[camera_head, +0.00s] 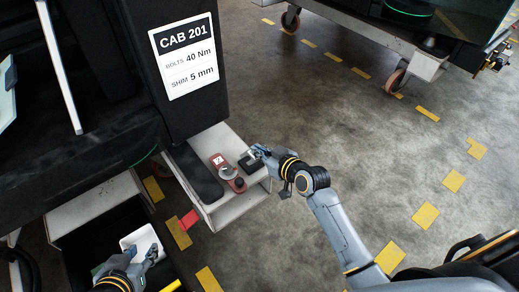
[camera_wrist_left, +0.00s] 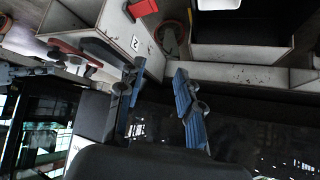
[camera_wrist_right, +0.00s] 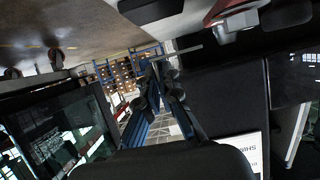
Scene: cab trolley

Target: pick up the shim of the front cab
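The front cab carries a sign (camera_head: 184,55) reading CAB 201, bolts 40 Nm, shim 5 mm. Below it, a light ledge (camera_head: 226,209) bears a red and grey device (camera_head: 226,170) with a small display, and a small dark block (camera_head: 250,163). I cannot tell which piece is the shim. My right gripper (camera_head: 257,152) is at the ledge's right edge, beside the dark block. Its fingers (camera_wrist_right: 165,72) are close together, and a thin pale bar (camera_wrist_right: 186,50) shows near their tips. My left gripper (camera_head: 148,254) is over a white piece (camera_head: 137,239) in a dark bin. Its fingers (camera_wrist_left: 158,72) are apart and empty.
A red tag (camera_head: 189,219) sits at the ledge's left front corner. A dark pad (camera_head: 196,174) lies along the ledge's left side. Another trolley on casters (camera_head: 394,82) stands at the upper right. The floor (camera_head: 350,135) between is open, with yellow dashes.

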